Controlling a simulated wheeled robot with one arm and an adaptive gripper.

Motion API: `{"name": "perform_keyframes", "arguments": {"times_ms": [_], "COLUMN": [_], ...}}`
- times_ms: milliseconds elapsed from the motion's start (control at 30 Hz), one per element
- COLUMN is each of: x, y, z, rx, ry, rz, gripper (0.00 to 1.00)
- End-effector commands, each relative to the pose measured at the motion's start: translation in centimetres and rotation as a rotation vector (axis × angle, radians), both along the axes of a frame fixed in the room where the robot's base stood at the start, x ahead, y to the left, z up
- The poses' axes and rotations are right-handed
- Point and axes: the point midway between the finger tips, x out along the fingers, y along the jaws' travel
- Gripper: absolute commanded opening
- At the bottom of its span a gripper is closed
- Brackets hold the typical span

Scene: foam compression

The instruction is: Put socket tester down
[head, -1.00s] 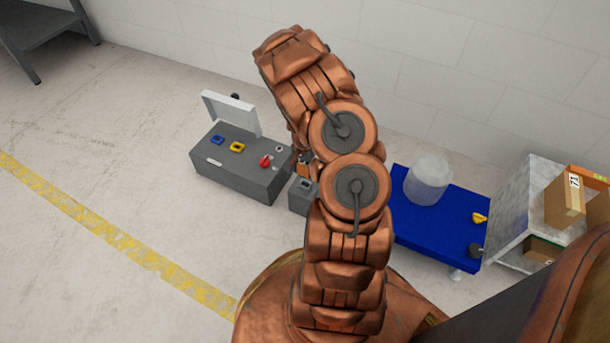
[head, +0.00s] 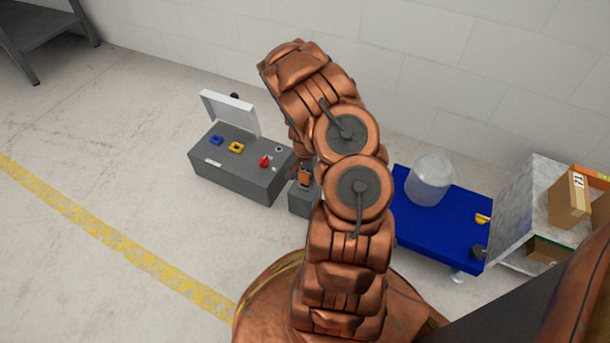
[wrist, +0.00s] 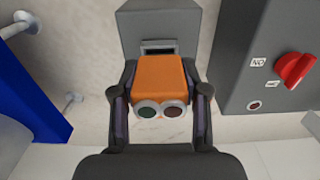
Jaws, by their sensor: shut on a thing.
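The socket tester (wrist: 160,78) is an orange block with two round lenses, one greenish and one reddish, on its near end. My gripper (wrist: 160,85) is shut on it, with one dark finger along each side. In the head view, the orange tester (head: 304,178) shows just left of my arm, over a small grey box (head: 300,202). In the wrist view, that grey box (wrist: 157,22) lies beyond the tester, with a dark slot facing it. I cannot tell whether the tester touches the box.
A grey control box (head: 235,178) with an open white lid, a red knob (wrist: 295,70) and blue and yellow parts stands close on the left. A blue platform (head: 440,232) with a clear container (head: 430,180) is to the right. A shelf with cartons (head: 568,200) stands farther right.

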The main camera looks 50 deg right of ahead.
Motion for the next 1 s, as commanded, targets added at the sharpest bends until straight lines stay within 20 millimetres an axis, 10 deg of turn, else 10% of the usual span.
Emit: {"name": "perform_keyframes", "arguments": {"times_ms": [200, 233, 433, 1000], "x": [0.0, 0.0, 0.0, 0.0], "y": [0.0, 0.0, 0.0, -0.1], "z": [-0.3, -0.3, -0.3, 1.1], "rx": [0.0, 0.0, 0.0, -0.001], "ry": [-0.001, 0.0, 0.0, 0.001], "rz": [-0.001, -0.001, 0.0, 0.0], "gripper": [0.0, 0.48, 0.69, 0.7]}}
